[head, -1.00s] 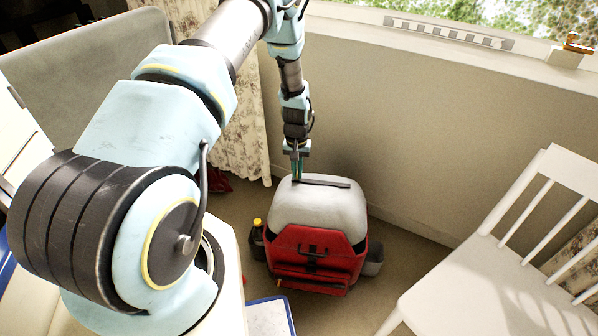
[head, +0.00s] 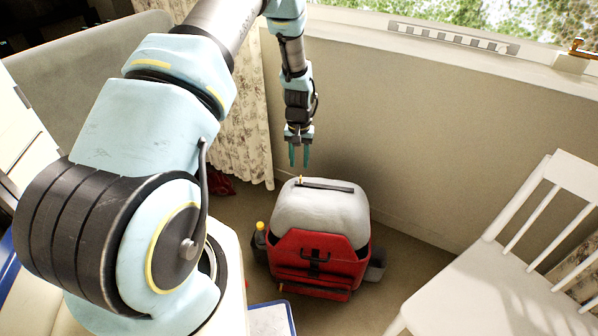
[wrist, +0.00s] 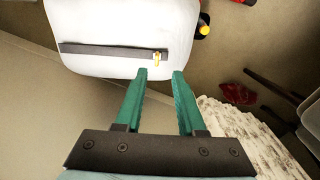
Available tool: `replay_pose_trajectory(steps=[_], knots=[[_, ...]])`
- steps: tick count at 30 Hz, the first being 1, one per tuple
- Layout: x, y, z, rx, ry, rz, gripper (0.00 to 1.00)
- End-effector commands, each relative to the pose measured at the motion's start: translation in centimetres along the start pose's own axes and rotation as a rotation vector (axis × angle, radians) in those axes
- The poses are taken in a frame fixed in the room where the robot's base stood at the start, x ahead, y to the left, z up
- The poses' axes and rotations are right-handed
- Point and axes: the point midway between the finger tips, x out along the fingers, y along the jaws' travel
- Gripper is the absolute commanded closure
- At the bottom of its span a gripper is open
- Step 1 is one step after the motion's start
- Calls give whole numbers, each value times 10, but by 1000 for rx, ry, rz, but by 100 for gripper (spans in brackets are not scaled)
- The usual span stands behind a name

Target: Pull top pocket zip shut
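The suitcase (head: 345,215) stands on the floor with a pale grey top and a red front. A dark zip strip (head: 328,186) runs across its top. The small orange-yellow zip pull (head: 301,181) is at the strip's left end in the head view. In the wrist view the zip pull (wrist: 158,57) is at the right end of the strip (wrist: 100,50). My gripper (head: 299,163) is above that end, its fingers pointing down. In the wrist view my gripper (wrist: 160,73) is open and empty, and the pull shows just beyond the gap between the fingertips.
A yellow-capped bottle (head: 260,238) sits at the suitcase's left side, and a grey item (head: 376,264) at its right. A white chair (head: 500,270) stands at the right. A wall (head: 400,120) and a patterned curtain (head: 243,115) are behind. Floor is clear between suitcase and chair.

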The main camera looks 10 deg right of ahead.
Motion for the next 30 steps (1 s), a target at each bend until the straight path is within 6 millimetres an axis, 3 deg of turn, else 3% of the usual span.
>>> replay_pose_trajectory(steps=[3, 9, 25, 28, 30], knots=[[-22, 0, 0, 0, 2, 0, 61], [-42, -1, 0, 0, 0, -1, 61], [-48, -2, 1, -2, 0, -1, 61], [-68, -11, 4, -16, 8, 0, 61], [-96, -24, 11, -34, 17, 1, 61]])
